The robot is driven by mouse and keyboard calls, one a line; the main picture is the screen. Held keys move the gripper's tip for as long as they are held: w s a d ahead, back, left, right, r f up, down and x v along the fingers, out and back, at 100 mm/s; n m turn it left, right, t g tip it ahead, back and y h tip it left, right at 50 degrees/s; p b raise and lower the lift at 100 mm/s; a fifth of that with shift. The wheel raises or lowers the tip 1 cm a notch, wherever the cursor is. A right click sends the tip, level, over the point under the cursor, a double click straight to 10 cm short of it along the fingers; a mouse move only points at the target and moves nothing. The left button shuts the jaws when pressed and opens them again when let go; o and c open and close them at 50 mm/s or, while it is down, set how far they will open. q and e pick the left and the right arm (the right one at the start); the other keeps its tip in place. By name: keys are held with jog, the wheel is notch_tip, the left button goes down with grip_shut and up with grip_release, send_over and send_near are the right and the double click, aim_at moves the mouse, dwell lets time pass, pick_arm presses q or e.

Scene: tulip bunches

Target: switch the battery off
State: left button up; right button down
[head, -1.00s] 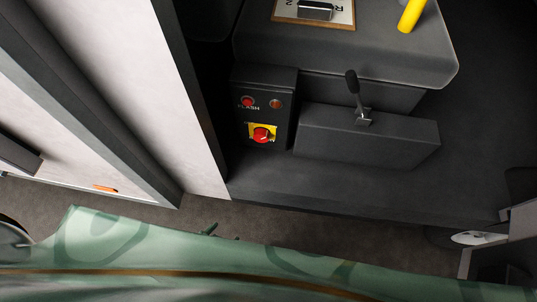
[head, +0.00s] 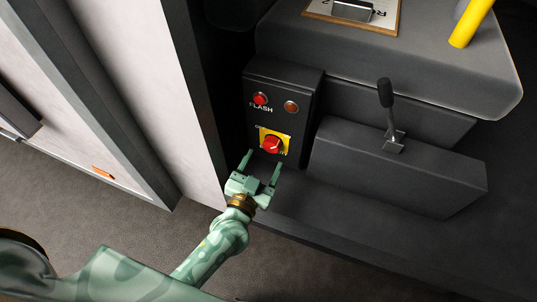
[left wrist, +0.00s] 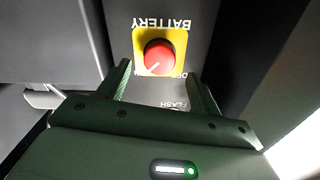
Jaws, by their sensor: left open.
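The battery switch is a red round knob (head: 271,145) on a yellow plate (head: 287,139), low on the front of a dark panel box. In the left wrist view the knob (left wrist: 159,57) shows upside down with the word BATTERY on the panel beside its plate. A white mark on the knob points to the lower left there. My left gripper (head: 263,160) is open and empty just in front of the knob. Its two fingers also show in the left wrist view (left wrist: 160,70), one on each side below the knob, not closed on it. My right gripper is not in view.
A red FLASH button (head: 260,99) and an orange-red round light (head: 291,106) sit above the knob. To the right is a dark box with a lever (head: 387,110). A yellow post (head: 471,23) stands at the upper right. A pale wall panel (head: 165,90) is close on the left.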

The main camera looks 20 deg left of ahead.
aim_at(270, 148)
pick_arm(q)
jog(key=shift+w+b, duration=0.35)
jog(key=shift+w, duration=1.5)
jog(key=shift+c, duration=0.4)
jog(key=c, duration=0.9)
